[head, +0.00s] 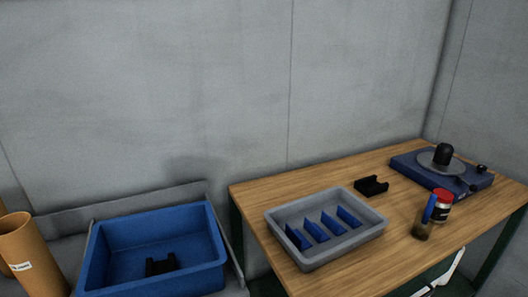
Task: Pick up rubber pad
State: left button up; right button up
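No thing in view is clearly marked as the rubber pad. A small black notched block (371,185) lies on the wooden table behind the grey tray. A similar black notched piece (160,265) lies in the blue bin (204,219) at the lower left. I cannot tell whether either one is the pad. Neither of my grippers is clearly in view, and nothing is seen touching the black pieces.
The grey tray (370,236) with several blue dividers stands on the wooden table (270,184). A blue turntable-like device (412,166), a red-and-white can (440,212) and a blue-handled bottle (423,226) are at right. Brown tubes (35,262) stand far left.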

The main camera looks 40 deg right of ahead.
aim_at(368, 186)
jog(key=l+z, duration=0.2)
jog(key=z, duration=1.85)
jog(key=i+l+u, duration=0.1)
jog(key=l, duration=0.25)
jog(key=i+l+u, duration=0.1)
jog(key=i+l, duration=0.3)
jog(key=l, duration=0.35)
jog(key=i+l+u, duration=0.15)
jog(key=l, duration=0.2)
jog(key=i+l+u, duration=0.1)
jog(key=l, duration=0.3)
